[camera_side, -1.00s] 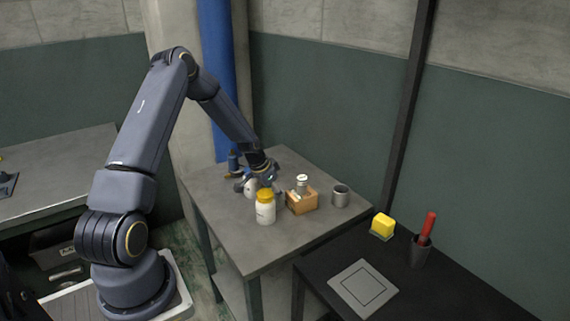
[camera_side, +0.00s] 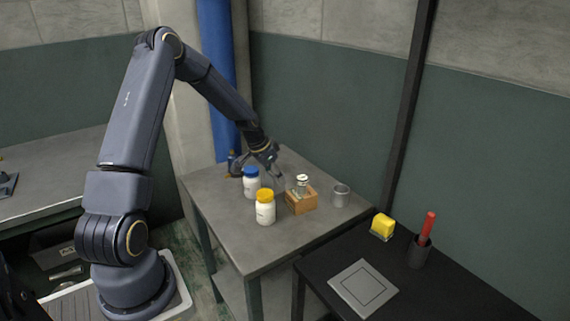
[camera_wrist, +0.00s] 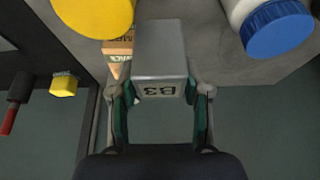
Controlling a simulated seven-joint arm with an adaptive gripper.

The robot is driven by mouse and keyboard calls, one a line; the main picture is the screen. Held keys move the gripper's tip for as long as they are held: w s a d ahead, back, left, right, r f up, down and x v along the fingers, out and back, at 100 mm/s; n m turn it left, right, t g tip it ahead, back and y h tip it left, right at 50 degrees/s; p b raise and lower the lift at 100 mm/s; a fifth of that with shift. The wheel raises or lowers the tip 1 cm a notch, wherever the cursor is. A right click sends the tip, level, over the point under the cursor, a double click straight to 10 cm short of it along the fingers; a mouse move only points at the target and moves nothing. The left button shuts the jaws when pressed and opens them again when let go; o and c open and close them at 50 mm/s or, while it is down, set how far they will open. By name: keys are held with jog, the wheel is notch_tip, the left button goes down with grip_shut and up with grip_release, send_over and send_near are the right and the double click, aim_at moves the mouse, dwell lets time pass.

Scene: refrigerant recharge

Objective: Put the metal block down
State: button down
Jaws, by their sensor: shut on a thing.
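My gripper (camera_wrist: 161,95) is shut on the metal block (camera_wrist: 161,50), a grey block marked "B3", seen in the wrist view between the two fingers. In the side view my gripper (camera_side: 272,163) is over the far part of the grey table (camera_side: 232,222), behind the wooden holder and the blue-capped bottle. The block is small and hard to make out there. I cannot tell whether its underside touches the table.
A blue-capped bottle (camera_side: 251,184) and a yellow-capped bottle (camera_side: 265,208) stand near my gripper. A wooden holder (camera_side: 302,203) with a vial and a metal cup (camera_side: 341,196) are rightward. The black table (camera_side: 318,268) bears a square-marked plate (camera_side: 362,288), yellow block (camera_side: 383,224) and red-handled tool (camera_side: 427,228).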

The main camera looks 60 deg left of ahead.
notch_tip(320, 180, up, 10)
jog(key=shift+w+r, duration=0.1)
jog(key=shift+r, duration=0.1)
jog(key=s+a+f+n+y, duration=0.2)
jog(key=a+f+n, duration=0.1)
jog(key=f+n, duration=0.15)
jog(key=w+a+f, duration=0.2)
jog(key=w+f, duration=0.1)
jog(key=w, duration=0.1)
jog(key=w+a+f, duration=0.2)
jog(key=w+f, duration=0.1)
jog(key=w, duration=0.1)
jog(key=w+a+f, duration=0.2)
jog(key=w+f, duration=0.1)
jog(key=w, duration=0.1)
jog(key=shift+w, duration=0.35)
jog(key=shift+w+f, duration=0.1)
jog(key=shift+f, duration=1.4)
jog(key=shift+f, duration=0.1)
jog(key=c, duration=0.5)
grip_release()
jog(key=shift+f, duration=0.2)
jog(key=shift+c, duration=0.2)
